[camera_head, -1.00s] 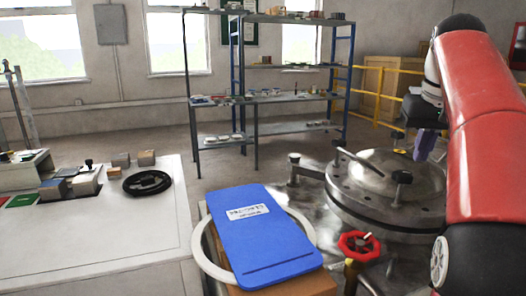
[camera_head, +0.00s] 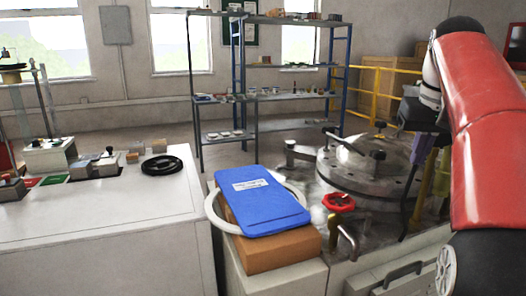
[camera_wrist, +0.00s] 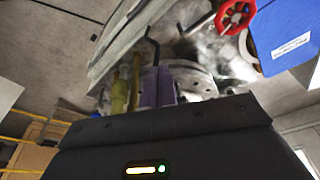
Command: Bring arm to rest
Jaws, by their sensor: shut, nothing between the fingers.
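My red arm (camera_head: 487,130) reaches up the right side of the head view and folds over at the top. My gripper (camera_head: 420,150) hangs from its dark wrist near the round metal vessel (camera_head: 345,172); part of it is hard to make out against the background. In the wrist view the purple fingers of my gripper (camera_wrist: 158,87) show beyond the dark housing. They are shut and hold nothing. I cannot tell the exact gap between gripper and vessel.
A blue clipboard-like plate (camera_head: 255,205) lies on a brown block (camera_head: 270,255) over a white ring. A red valve wheel (camera_head: 338,203) stands beside it. A white table (camera_head: 100,235) holds several small blocks and a black ring. Shelves (camera_head: 270,97) and yellow railings (camera_head: 377,95) stand behind.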

